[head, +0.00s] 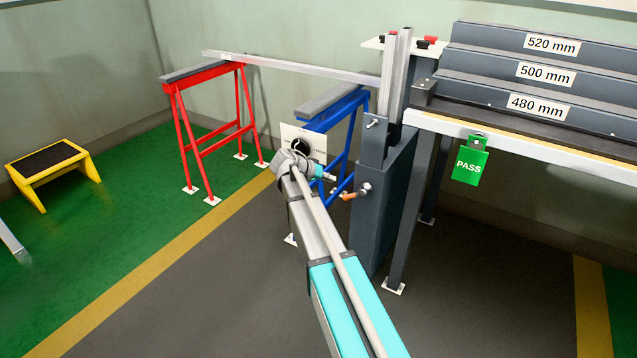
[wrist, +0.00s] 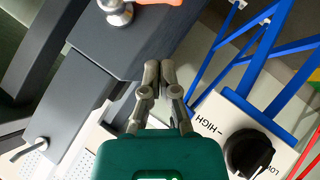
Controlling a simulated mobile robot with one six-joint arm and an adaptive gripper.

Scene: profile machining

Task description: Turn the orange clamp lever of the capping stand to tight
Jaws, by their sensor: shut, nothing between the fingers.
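The orange clamp lever (head: 349,196) sticks out to the left from a silver hub on the dark grey capping stand (head: 382,215) in the head view. In the wrist view the lever (wrist: 158,2) is cut off by the top edge, beside its round silver hub (wrist: 116,10). My gripper (head: 333,176) is just above and left of the lever in the head view, seen small. In the wrist view my gripper (wrist: 160,66) has its fingers together and empty, in front of the grey stand, apart from the lever.
A white panel with a black LOW-HIGH knob (wrist: 248,152) is close on the right in the wrist view. Behind stand blue (head: 345,115) and red (head: 205,125) trestles. A rack table with a green PASS tag (head: 470,166) is at right. Grey floor in front is clear.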

